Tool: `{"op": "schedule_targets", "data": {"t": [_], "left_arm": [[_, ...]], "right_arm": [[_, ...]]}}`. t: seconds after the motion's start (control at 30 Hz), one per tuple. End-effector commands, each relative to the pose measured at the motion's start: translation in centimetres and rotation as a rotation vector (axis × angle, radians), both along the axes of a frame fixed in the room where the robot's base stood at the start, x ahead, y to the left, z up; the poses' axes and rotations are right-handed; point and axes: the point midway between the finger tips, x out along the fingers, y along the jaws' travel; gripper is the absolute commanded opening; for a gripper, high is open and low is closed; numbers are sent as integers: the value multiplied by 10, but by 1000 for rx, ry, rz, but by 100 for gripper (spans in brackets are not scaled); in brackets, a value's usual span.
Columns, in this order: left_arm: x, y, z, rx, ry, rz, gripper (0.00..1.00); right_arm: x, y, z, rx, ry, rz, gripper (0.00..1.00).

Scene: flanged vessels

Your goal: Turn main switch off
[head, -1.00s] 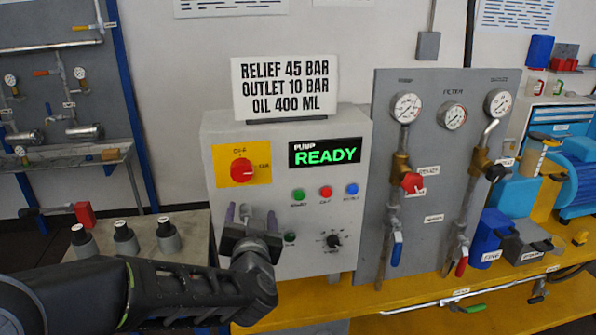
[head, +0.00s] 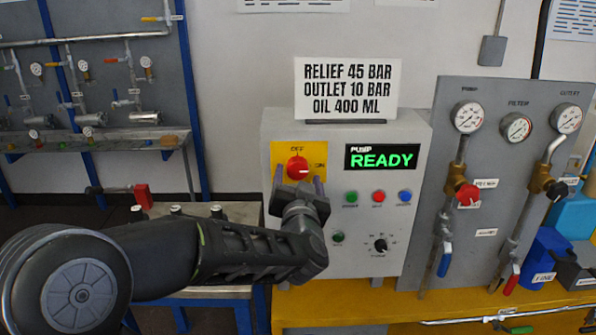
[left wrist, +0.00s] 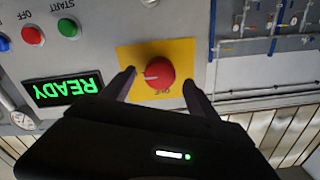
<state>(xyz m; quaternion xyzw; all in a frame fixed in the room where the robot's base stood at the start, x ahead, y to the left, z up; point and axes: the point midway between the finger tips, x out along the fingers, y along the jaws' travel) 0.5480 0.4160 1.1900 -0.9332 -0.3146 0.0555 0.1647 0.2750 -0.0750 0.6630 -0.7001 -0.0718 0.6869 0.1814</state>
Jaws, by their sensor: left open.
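The main switch is a red round knob (head: 297,168) on a yellow plate (head: 282,150) at the upper left of the grey pump panel. The plate reads OFF above the knob and ON to its right. In the left wrist view, which is upside down, the knob (left wrist: 156,73) has a white mark pointing left, the ON side. My left gripper (head: 300,184) is open just in front of and slightly below the knob. In the left wrist view its fingers (left wrist: 160,84) reach toward either side of the knob, without visible contact. My right gripper is out of view.
A display (head: 382,157) reads PUMP READY. Green (head: 351,197), red (head: 378,196) and blue (head: 404,196) buttons and a black dial (head: 381,244) sit below it. A sign (head: 347,88) stands on top of the panel. A gauge board (head: 516,180) stands to the right.

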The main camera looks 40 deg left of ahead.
Motion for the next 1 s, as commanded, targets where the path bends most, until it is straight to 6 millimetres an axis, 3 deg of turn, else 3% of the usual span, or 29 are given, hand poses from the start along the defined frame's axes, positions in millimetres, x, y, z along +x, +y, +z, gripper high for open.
{"op": "schedule_targets", "data": {"t": [0.2,0.5,1.0], "left_arm": [[20,15,0,0,1,0,68],[22,17,0,0,0,0,68],[22,16,0,0,0,-1,28]], "right_arm": [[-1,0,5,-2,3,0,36],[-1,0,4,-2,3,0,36],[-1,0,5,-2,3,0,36]]}}
